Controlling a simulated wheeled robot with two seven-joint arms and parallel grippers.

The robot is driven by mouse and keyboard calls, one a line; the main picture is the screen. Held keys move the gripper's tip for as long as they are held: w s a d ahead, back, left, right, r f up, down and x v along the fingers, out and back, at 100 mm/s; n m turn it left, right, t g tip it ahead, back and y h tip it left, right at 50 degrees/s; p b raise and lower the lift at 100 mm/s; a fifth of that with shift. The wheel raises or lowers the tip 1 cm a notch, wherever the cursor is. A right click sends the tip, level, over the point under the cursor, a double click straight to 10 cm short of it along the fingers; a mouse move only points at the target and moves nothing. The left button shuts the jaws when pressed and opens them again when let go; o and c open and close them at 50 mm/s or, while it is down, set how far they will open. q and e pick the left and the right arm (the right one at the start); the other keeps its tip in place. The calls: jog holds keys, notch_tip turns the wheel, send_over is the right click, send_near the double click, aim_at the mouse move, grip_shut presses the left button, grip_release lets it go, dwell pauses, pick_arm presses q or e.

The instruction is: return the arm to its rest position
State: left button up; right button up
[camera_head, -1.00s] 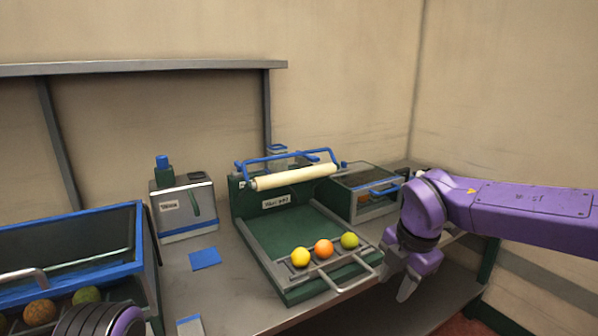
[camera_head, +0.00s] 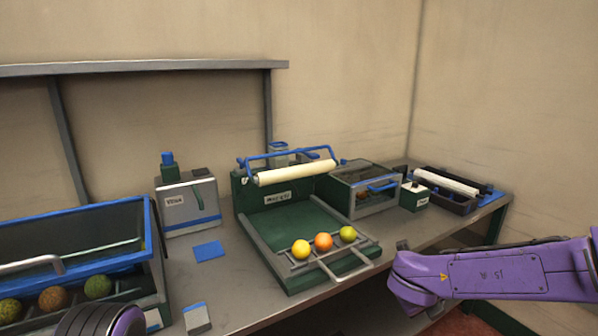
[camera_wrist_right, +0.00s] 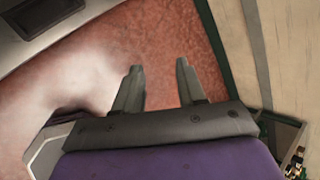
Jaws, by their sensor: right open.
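My right arm (camera_head: 490,272) is purple and comes in from the right in the head view, low in front of the bench. Its gripper is hidden in the head view. In the right wrist view my right gripper (camera_wrist_right: 160,85) is open, with its two grey fingers apart and nothing between them. It points down over a reddish floor (camera_wrist_right: 165,40). Part of my left arm (camera_head: 103,320) shows at the bottom left of the head view; its gripper is out of view.
A green tray machine (camera_head: 272,225) with a white roller holds a yellow, an orange and a green fruit on its front rack. A blue-rimmed bin (camera_head: 75,213) with several fruits stands left. A glass-fronted box (camera_head: 362,188) and a dark roller tray (camera_head: 455,205) stand right.

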jog(key=s+d+f+n+t, duration=0.1)
jog(key=s+f+n, duration=0.4)
jog(key=f+n, duration=0.4)
jog(key=s+d+f+n+t, duration=0.1)
jog(key=s+f+n, duration=0.3)
jog(key=f+n, duration=0.55)
jog(key=s+f+n+g+y, duration=0.1)
jog(key=s+f+n, duration=0.3)
jog(key=s, duration=0.8)
jog(key=s+f+n+g+y, duration=0.1)
jog(key=s+f+n+g, duration=0.2)
jog(key=s+f, duration=0.6)
jog(key=s+n, duration=0.1)
jog(key=s, duration=0.2)
jog(key=shift+d, duration=0.35)
jog(key=shift+f, duration=0.1)
